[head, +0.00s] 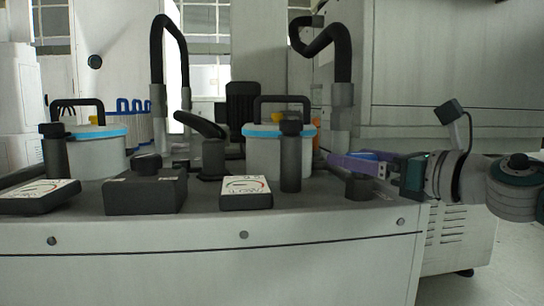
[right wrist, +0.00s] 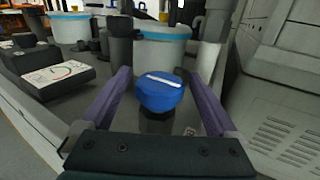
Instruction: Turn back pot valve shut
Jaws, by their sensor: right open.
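A blue valve knob (right wrist: 160,97) with a white bar across its top shows in the right wrist view. The bar lies nearly crosswise there, dipping slightly to the right. My right gripper (right wrist: 157,76) is open, with one purple finger on each side of the knob and visible gaps between. In the head view my right gripper (head: 356,163) reaches in from the right over the bench's right end. Its fingers hide most of the knob (head: 362,155), above a dark round base (head: 360,188). A white pot (head: 275,157) with a blue band stands left of it. My left gripper is not in view.
A second white pot (head: 98,157) stands at the left. Dark posts, a black box (head: 145,193) and two dial gauges (head: 246,194) (head: 38,197) line the bench front. A curved black hose (head: 322,42) rises behind. A large cabinet (head: 455,75) stands at the right.

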